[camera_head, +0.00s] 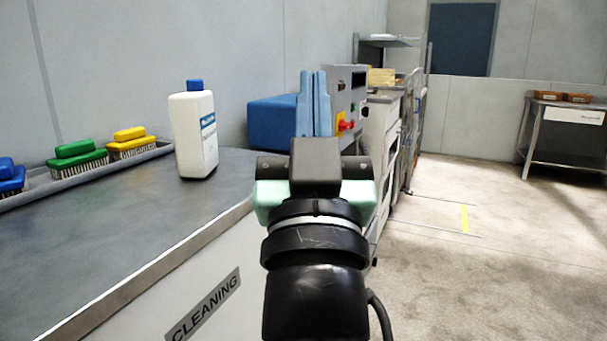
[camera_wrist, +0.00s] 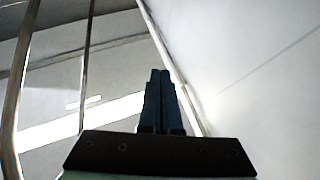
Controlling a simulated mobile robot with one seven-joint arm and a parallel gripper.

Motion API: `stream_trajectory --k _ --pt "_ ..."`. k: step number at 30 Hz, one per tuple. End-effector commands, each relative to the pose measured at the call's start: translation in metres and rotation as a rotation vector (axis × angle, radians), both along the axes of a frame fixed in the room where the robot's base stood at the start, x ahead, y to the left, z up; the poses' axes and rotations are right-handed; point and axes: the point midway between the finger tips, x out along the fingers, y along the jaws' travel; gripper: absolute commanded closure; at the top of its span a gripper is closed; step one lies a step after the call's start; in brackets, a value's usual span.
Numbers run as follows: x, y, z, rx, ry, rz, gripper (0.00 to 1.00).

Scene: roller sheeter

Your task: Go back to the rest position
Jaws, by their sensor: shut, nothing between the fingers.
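My gripper (camera_head: 313,76) shows in the middle of the head view, with its two blue fingers together, pointing up and away from the camera. Nothing is held between them. In the wrist view my gripper (camera_wrist: 160,75) shows as two dark fingers side by side, with pale wall surfaces and metal posts behind them.
A white bottle with a blue cap (camera_head: 194,135) stands on the counter. Blue, green (camera_head: 76,153) and yellow brushes sit in a grey tray behind. A machine with a control panel (camera_head: 347,105) stands beyond my gripper. The floor (camera_head: 490,260) at right is open, with a table (camera_head: 570,125) farther back.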

Motion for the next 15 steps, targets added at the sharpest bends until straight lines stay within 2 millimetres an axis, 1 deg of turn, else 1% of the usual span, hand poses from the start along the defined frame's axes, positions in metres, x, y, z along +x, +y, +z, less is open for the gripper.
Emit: stream_trajectory --k 1,2,3,5,6,7,8,9,11,15 --pt "-0.025 0.003 0.021 0.000 -0.047 0.006 1.00" --pt "-0.038 0.005 0.030 0.001 -0.070 0.008 1.00" --pt "-0.056 0.006 0.041 0.001 -0.100 0.010 1.00" --pt "-0.082 0.008 0.056 0.002 -0.143 0.014 1.00" --pt "-0.100 0.009 0.064 0.003 -0.171 0.015 1.00" --pt "-0.110 0.009 0.072 0.003 -0.188 0.016 1.00" --pt "-0.104 0.009 0.084 0.002 -0.175 0.014 1.00" --pt "-0.102 0.009 0.094 0.001 -0.172 0.014 1.00" --pt "-0.102 0.009 0.107 0.001 -0.172 0.014 1.00" --pt "-0.101 0.009 0.141 0.001 -0.172 0.014 1.00"
